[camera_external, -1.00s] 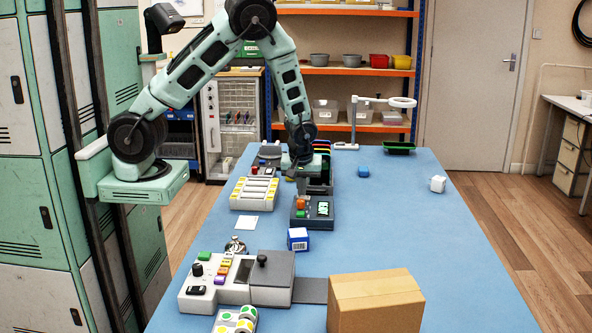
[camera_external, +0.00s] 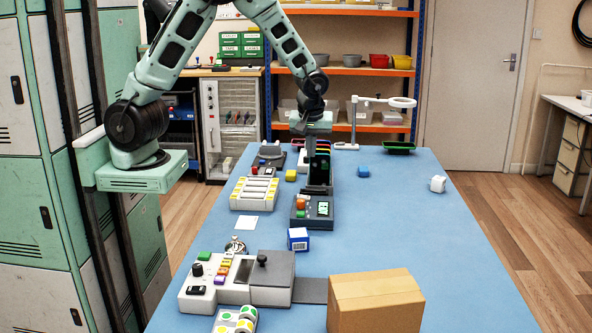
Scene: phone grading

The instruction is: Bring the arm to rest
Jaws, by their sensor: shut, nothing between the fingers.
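My gripper (camera_external: 310,152) points down above the far part of the blue table (camera_external: 400,240), near a dark upright holder (camera_external: 321,172). It is shut and holds nothing that I can see. The fingertips are small here and partly merge with the dark things behind them. My arm arches up and over from its base at the left, its top cut off by the picture's upper edge. Below the gripper stands a dark device with a green display (camera_external: 322,208) and an orange part.
A control panel (camera_external: 215,285) and a cardboard box (camera_external: 375,302) stand in front. A lamp (camera_external: 354,125) stands behind. The table's right middle is clear.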

